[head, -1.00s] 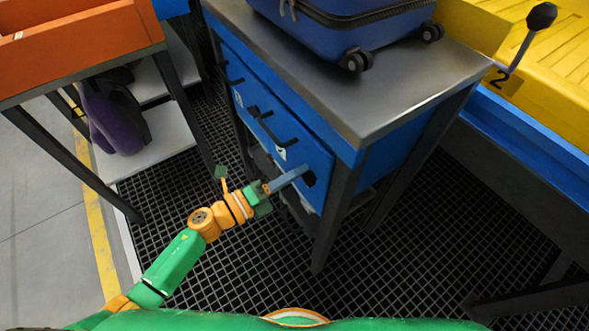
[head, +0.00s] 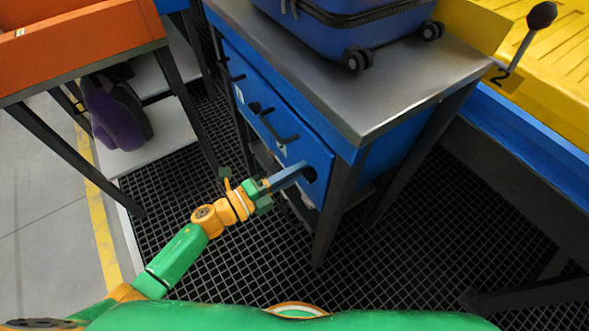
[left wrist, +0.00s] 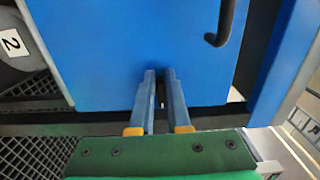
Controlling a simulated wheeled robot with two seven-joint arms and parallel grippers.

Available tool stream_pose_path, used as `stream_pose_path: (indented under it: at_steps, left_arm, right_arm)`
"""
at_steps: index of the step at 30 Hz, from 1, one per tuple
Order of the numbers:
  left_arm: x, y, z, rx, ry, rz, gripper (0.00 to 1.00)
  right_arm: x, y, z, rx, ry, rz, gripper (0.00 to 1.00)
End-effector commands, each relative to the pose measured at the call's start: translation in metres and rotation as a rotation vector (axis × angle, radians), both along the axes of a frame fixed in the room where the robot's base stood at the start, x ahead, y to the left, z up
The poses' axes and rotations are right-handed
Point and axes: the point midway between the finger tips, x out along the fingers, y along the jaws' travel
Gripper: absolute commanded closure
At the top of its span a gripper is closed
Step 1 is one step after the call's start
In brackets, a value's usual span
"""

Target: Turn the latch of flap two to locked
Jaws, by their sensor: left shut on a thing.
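The near blue flap (head: 298,148) on the cabinet front has a black bar handle (head: 278,128) and a small white label. In the left wrist view the blue flap (left wrist: 100,50) fills the upper middle, and a label with a 2 (left wrist: 11,42) is at the left. The dark round latch (head: 309,174) is near the flap's right end. My left gripper (head: 303,170) reaches it with its long blue-grey fingers, shut on it. In the left wrist view the fingertips (left wrist: 160,74) meet the flap and hide the latch, so its turn angle cannot be told. My right gripper is not in view.
A blue suitcase (head: 345,25) stands on the grey cabinet top (head: 370,95). An orange tray (head: 80,40) on a table is at the left, with a purple bag (head: 115,115) below. A yellow conveyor (head: 560,60) with a lever (head: 525,45) is at the right. Dark grid floor is open in front.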

Motion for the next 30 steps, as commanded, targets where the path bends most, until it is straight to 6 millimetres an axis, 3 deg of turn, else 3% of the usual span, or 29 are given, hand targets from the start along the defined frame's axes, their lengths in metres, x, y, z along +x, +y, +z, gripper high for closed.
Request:
stream_pose_path:
  at_steps: [5, 6, 8, 9, 17, 25, 30]
  left_arm:
    - [-0.005, -0.003, -0.005, 0.005, 0.007, -0.012, 1.0]
    - [-0.005, -0.003, -0.005, 0.005, 0.007, -0.012, 0.74]
    - [-0.004, -0.003, -0.004, 0.004, 0.006, -0.013, 0.58]
    - [-0.004, -0.003, -0.004, 0.004, 0.005, -0.012, 0.55]
    - [-0.004, 0.0, -0.002, 0.003, 0.003, -0.006, 0.55]
    - [-0.036, 0.042, -0.003, 0.006, 0.005, -0.01, 0.55]
    - [-0.045, 0.054, -0.002, 0.004, 0.003, -0.011, 0.55]
  right_arm:
    - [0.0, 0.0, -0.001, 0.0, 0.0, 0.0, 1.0]
    - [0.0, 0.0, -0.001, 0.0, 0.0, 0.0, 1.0]
    - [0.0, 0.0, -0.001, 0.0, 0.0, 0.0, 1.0]
    - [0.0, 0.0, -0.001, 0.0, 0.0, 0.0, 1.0]
    - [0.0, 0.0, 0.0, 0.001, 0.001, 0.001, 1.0]
    - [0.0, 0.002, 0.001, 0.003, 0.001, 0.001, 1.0]
    - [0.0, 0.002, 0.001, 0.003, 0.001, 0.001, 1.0]
